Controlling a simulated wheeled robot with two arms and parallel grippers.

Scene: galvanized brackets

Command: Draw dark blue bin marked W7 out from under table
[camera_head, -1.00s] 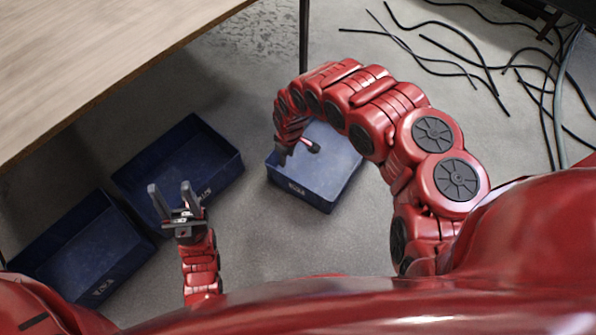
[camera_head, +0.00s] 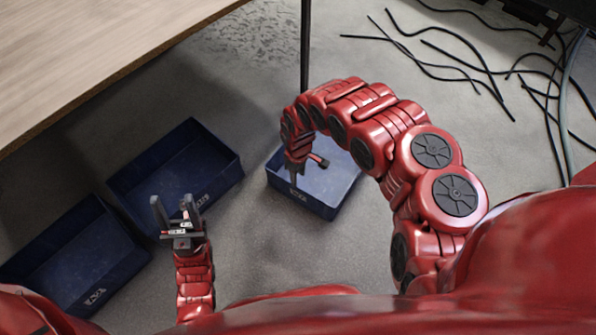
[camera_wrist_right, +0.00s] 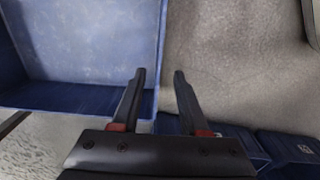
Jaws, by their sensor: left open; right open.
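Three dark blue open bins stand on the floor: a right bin (camera_head: 330,205), a middle bin (camera_head: 222,178) and a left bin (camera_head: 125,275). Each has a small pale label on its near wall; I cannot read for certain which is W7. My right gripper (camera_head: 294,186) is open at the near left part of the right bin. In the right wrist view, my open fingers (camera_wrist_right: 160,75) straddle the line of a bin's wall (camera_wrist_right: 70,97), one over the bin, one over floor; contact is unclear. My left gripper (camera_head: 177,205) is open and empty, in front of the middle bin.
A wooden table (camera_head: 90,50) covers the upper left, its edge running above the middle and left bins. A dark table leg (camera_head: 305,45) stands behind the right bin. Loose black cables (camera_head: 470,65) lie at upper right. Floor in front of the right bin is clear.

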